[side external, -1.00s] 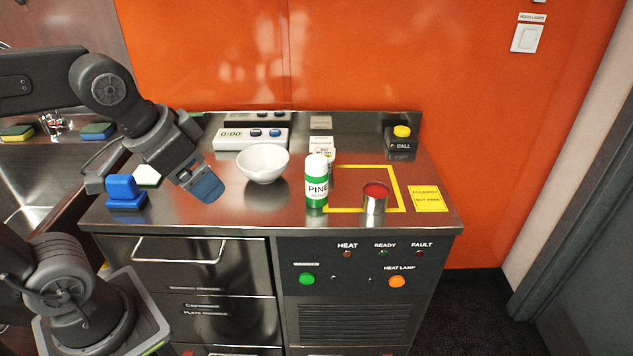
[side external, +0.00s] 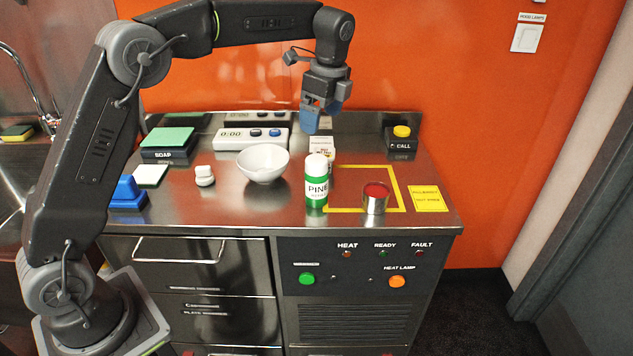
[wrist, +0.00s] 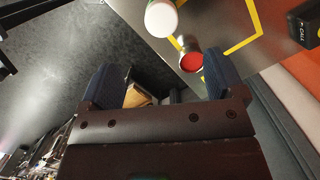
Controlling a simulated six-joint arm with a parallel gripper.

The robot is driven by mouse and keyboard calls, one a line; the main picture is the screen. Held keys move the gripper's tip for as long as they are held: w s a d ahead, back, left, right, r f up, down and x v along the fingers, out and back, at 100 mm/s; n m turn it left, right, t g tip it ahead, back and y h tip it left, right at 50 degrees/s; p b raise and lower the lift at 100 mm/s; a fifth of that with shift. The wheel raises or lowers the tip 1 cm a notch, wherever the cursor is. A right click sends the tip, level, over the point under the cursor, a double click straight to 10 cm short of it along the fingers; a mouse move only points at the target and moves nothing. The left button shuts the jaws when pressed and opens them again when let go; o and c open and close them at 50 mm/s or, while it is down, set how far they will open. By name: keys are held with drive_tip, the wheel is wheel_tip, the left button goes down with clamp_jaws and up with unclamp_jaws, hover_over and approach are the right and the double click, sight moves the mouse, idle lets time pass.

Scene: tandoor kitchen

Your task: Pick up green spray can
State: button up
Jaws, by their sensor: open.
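The green spray can (side external: 316,190) stands upright on the steel counter, with a white cap and a white label reading PINE. Its white top and a little green also show at the upper edge of the wrist view (wrist: 161,18). My gripper (side external: 314,128) hangs with its blue fingers pointing down, above the back part of the counter and higher than the can. It is apart from the can. In the wrist view the two blue fingers (wrist: 158,78) are spread with nothing held between them.
A small red-topped tin (side external: 374,202) stands just right of the can, by a yellow outline. A white bowl (side external: 263,165) is to the left. A call button (side external: 401,140) stands back right, a timer box (side external: 235,138) at the back. The counter front edge is clear.

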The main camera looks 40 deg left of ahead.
sight(317, 159)
drive_tip(key=f, duration=0.4)
drive_tip(key=a+f, duration=0.1)
drive_tip(key=f, duration=0.9)
drive_tip(key=shift+s+a, duration=0.1)
drive_tip(key=shift+a, duration=0.2)
drive_tip(key=shift+r, duration=0.1)
drive_tip(key=c, duration=1)
drive_tip(key=shift+c, duration=0.6)
drive_tip(key=shift+r, duration=0.1)
